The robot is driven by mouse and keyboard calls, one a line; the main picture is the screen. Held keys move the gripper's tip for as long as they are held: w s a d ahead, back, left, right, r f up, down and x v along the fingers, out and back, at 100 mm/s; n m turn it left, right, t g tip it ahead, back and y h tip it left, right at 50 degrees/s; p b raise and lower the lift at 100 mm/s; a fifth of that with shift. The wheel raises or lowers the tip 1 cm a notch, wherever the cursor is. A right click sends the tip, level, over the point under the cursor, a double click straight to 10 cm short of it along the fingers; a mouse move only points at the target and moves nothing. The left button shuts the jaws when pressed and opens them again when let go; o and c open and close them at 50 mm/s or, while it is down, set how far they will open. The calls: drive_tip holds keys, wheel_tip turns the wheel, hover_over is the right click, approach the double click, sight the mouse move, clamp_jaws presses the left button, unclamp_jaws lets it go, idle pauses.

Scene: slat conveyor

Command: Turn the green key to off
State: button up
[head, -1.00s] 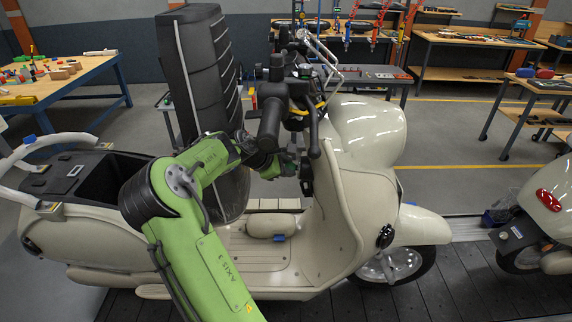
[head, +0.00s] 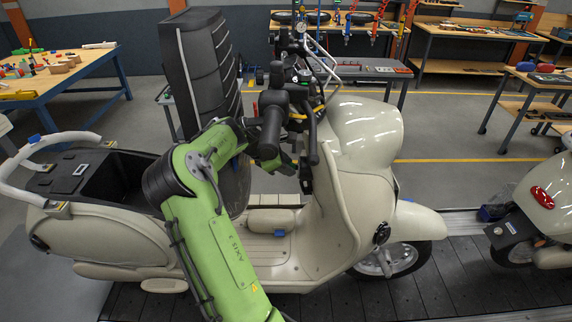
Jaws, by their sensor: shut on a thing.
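The cream scooter (head: 341,206) stands side-on with its handlebar to the right of the raised seat. My gripper (head: 303,168) is at the inner side of the front shield, just under the handlebar. Its jaws are small here and partly covered by the black handlebar grip and my arm. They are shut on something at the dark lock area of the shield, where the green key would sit. The key itself is hidden, so its angle cannot be read.
The black seat (head: 203,65) stands tipped up behind my arm, with the open storage bay (head: 118,180) to its left. The black handlebar grip (head: 271,125) and lever (head: 313,135) hang close around my wrist. Another cream scooter (head: 545,205) stands at right on the slat conveyor (head: 455,272).

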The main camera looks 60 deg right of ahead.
drive_tip(key=shift+d+n+g+y, duration=0.2)
drive_tip(key=shift+n+g+y, duration=0.3)
drive_tip(key=shift+y, duration=0.5)
drive_tip(key=o, duration=1)
